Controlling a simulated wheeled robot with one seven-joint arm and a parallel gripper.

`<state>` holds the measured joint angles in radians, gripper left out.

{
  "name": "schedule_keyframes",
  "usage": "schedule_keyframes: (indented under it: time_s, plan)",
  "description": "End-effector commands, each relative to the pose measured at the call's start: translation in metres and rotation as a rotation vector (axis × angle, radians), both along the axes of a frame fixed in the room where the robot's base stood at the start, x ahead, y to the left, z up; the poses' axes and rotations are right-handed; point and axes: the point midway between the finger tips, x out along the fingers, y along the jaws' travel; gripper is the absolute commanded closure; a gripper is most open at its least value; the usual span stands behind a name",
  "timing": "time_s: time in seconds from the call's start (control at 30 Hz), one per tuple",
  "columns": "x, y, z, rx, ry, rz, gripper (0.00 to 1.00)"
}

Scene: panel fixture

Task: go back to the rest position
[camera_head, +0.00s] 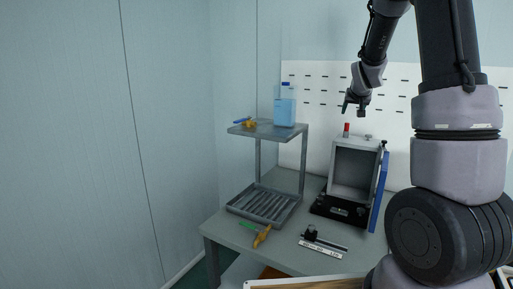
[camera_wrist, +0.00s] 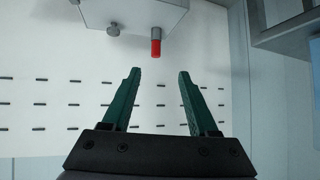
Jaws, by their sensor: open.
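My gripper (camera_head: 356,104) hangs in the air above the grey open-fronted box (camera_head: 354,172) and in front of the white slotted panel (camera_head: 309,99). It is open and empty. In the wrist view its two green fingers (camera_wrist: 156,100) stand apart with nothing between them. A red cylinder (camera_head: 346,130) stands on top of the box; it also shows in the wrist view (camera_wrist: 156,46), beyond the fingertips and apart from them. A silver knob (camera_wrist: 113,30) shows to its left there.
A blue door (camera_head: 379,192) stands open at the box's right. A raised shelf (camera_head: 262,131) holds a blue bottle (camera_head: 285,111). A ribbed tray (camera_head: 264,205), a yellow-and-green tool (camera_head: 262,237) and a black slider on a scale (camera_head: 322,243) lie on the grey table (camera_head: 225,232).

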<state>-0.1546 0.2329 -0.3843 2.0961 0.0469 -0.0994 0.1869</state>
Motion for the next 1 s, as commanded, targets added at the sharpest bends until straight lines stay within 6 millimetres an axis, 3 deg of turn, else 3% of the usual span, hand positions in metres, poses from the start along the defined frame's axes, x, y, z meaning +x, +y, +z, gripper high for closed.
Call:
schedule_keyframes:
  time_s: [0.03,0.2,0.5,0.7,0.8,1.0]
  plan:
    - [-0.016,0.007,0.015,0.036,0.000,-0.001,0.40]
    - [-0.079,0.041,0.050,0.163,0.049,0.010,0.40]
    - [-0.206,0.105,0.092,0.321,0.142,0.076,0.40]
    - [-0.292,0.143,0.098,0.376,0.207,0.124,0.40]
    - [-0.325,0.156,0.096,0.387,0.233,0.141,0.40]
    - [-0.357,0.169,0.090,0.399,0.265,0.154,0.40]
